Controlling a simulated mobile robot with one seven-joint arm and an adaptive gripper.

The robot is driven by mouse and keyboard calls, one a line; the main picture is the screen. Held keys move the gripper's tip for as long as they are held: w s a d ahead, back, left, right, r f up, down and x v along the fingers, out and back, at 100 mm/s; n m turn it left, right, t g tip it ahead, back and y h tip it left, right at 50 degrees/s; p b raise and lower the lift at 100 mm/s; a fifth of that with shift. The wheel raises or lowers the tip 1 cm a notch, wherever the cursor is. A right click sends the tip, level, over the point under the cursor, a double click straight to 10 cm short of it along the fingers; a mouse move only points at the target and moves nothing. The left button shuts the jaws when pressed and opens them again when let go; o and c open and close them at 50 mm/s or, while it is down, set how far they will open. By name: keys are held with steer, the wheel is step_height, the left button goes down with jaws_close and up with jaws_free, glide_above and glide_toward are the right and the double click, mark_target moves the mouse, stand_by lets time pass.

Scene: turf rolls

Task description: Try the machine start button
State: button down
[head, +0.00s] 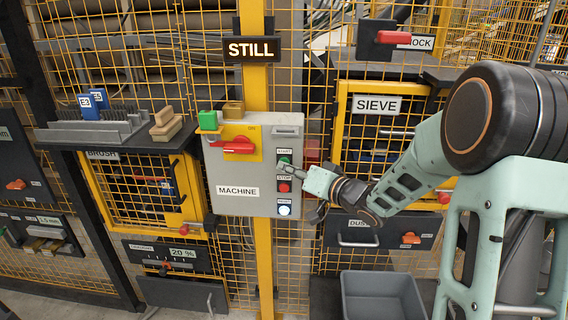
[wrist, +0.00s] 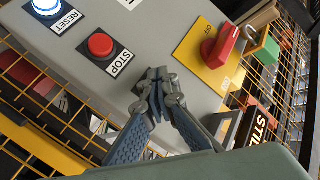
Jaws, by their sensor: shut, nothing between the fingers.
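The grey machine box (head: 228,172) hangs on a yellow post. Its green START button (head: 284,159) shows just above my fingertips in the head view. In the wrist view my fingers cover that spot. The red STOP button (head: 284,187) and the lit RESET button (head: 284,210) sit below it. STOP (wrist: 101,45) and RESET (wrist: 46,6) also show in the wrist view. My gripper (head: 283,168) is shut and empty, its tips at the START button; I cannot tell whether they touch it. A lit sign (head: 252,49) above the box reads STILL.
A red rotary handle (head: 233,146) on a yellow plate lies left of the buttons. A green block (head: 208,120) sits at the box's top left. The sieve door (head: 376,104) is to the right, and a grey bin (head: 383,296) stands below. Yellow mesh surrounds the box.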

steer(key=shift+s, duration=0.1)
stand_by(0.3)
steer(key=shift+s, duration=0.7)
steer(key=shift+s+a, duration=0.1)
steer(key=shift+s, duration=2.45)
steer(key=shift+w, duration=0.1)
